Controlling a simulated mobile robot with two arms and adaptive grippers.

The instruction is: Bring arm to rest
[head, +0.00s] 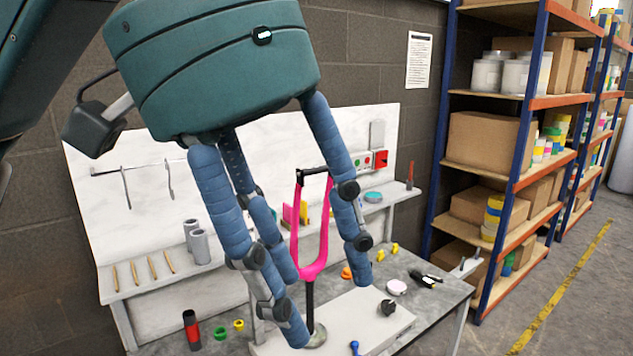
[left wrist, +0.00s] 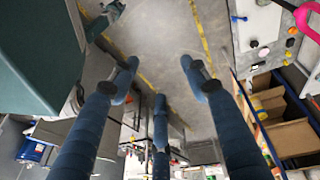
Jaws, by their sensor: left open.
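My left gripper (head: 322,305) hangs large in the middle of the head view, its blue fingers spread and pointing down. It is open, with nothing held between the fingers. In the left wrist view its fingers (left wrist: 163,88) are spread over bare floor. A bright pink forked frame (head: 312,262) stands upright on a dark post at the workbench, behind the gripper in the head view and partly hidden by a finger. Part of the pink frame (left wrist: 303,22) also shows at the upper right of the left wrist view. I do not see my right gripper.
The workbench (head: 445,291) holds a white board, small coloured parts and a red-black cylinder (head: 192,330). A white back panel with a shelf stands behind it. A blue-and-orange rack (head: 525,120) with boxes stands at the right. The floor beside the yellow line (head: 565,285) is clear.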

